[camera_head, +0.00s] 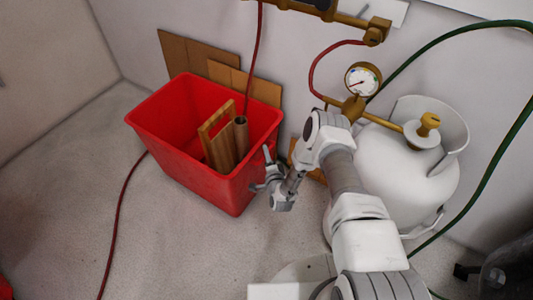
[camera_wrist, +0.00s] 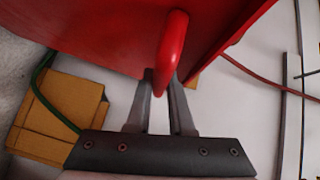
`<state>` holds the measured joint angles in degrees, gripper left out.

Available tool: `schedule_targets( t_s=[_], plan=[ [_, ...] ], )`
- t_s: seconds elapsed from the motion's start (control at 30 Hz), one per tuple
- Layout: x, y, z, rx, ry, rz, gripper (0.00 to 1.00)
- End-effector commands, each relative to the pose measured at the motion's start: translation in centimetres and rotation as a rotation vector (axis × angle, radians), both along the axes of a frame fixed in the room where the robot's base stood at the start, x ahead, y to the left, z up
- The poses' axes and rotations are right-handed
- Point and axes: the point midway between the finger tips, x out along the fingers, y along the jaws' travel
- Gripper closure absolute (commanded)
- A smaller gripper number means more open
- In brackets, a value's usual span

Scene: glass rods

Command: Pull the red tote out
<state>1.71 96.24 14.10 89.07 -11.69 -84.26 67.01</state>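The red tote (camera_head: 185,170) stands on the floor near the back wall, open at the top. It holds a wooden frame-like piece (camera_head: 217,140) and a brown tube (camera_head: 241,133). My gripper (camera_head: 257,186) is at the tote's right-hand wall. In the wrist view the tote's red wall (camera_wrist: 95,30) fills the top, and a red loop handle (camera_wrist: 174,45) sticks out from it. The two fingers of my gripper (camera_wrist: 161,85) lie on either side of the handle's lower end and look closed on it. The exact contact is partly hidden.
A white gas cylinder (camera_head: 400,165) with a gauge (camera_head: 362,79) stands right of the tote. Cardboard sheets (camera_head: 195,55) lean on the wall behind. A red hose (camera_head: 123,205) runs along the floor at left and another hangs into the tote. The floor in front is clear.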

Motion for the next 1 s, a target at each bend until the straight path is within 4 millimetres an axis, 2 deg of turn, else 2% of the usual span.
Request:
schedule_targets(
  t_s=[0.03,0.07,1.0],
  plan=[
    [-0.01,0.00,0.03,0.000,-0.001,0.000,0.95],
    [-0.01,0.00,0.03,0.000,-0.001,0.000,1.00],
    [-0.02,0.01,0.06,0.000,-0.002,0.000,1.00]
  ],
)
